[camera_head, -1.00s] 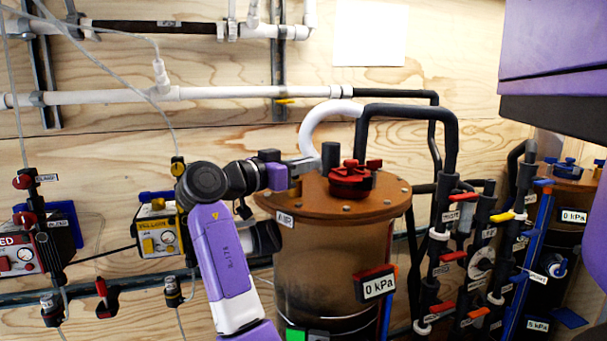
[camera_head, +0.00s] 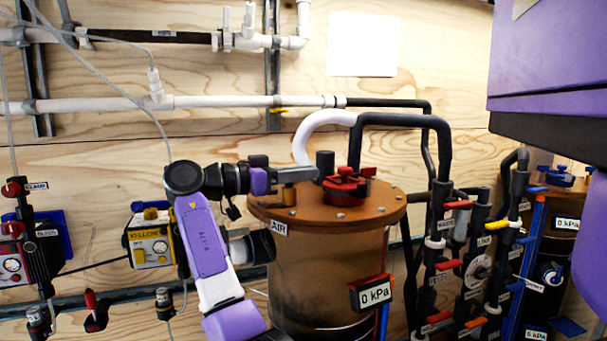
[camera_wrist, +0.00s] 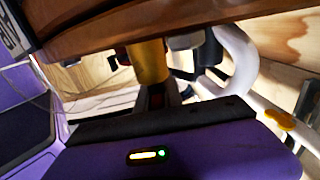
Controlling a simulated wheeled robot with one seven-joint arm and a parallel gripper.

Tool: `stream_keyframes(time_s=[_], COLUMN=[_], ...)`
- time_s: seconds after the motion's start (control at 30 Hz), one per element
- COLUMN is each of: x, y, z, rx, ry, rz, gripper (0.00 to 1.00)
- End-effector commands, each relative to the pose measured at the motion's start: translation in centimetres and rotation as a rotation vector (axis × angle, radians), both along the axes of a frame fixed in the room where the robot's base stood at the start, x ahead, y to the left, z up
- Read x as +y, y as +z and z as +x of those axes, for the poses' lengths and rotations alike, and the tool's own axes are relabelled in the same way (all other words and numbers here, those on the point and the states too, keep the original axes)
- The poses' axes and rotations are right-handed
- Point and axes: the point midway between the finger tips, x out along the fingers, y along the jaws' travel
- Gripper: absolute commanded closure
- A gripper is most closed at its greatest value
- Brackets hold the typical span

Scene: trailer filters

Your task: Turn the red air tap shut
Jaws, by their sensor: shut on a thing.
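The air tap shows in the head view as a short brass body (camera_head: 288,195) on the brown lid of the AIR filter. In the wrist view the brass body (camera_wrist: 150,62) stands between the lid and my gripper (camera_wrist: 157,97). A narrow dark reddish part, seemingly its handle, sits between my fingers and is mostly hidden. In the head view my gripper (camera_head: 299,174) lies sideways just above the lid, shut on the top of the tap. The handle's angle cannot be made out.
A red winged cap (camera_head: 345,188) and a dark post (camera_head: 325,163) stand close to my fingers on the lid (camera_head: 375,212). A black hose (camera_head: 400,120) arches behind. Several coloured valves stand at the right. A 0 kPa display (camera_head: 374,295) hangs on the filter's front.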

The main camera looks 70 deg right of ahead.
Motion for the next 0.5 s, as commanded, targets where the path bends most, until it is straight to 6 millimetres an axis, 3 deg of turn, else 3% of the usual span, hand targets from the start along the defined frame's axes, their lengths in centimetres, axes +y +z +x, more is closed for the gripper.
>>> stream_keyframes(time_s=[0.1,0.13,0.23,0.5], x=[-0.08,-0.08,-0.07,-0.03], y=[-0.12,-0.13,-0.11,-0.06], z=[-0.13,-0.13,-0.13,-0.06], rx=[0.0,0.0,-0.001,0.0], ry=[-0.004,-0.004,-0.003,-0.001], rz=[0.003,0.003,0.002,0.001], gripper=[1.0,0.87,0.67,0.67])
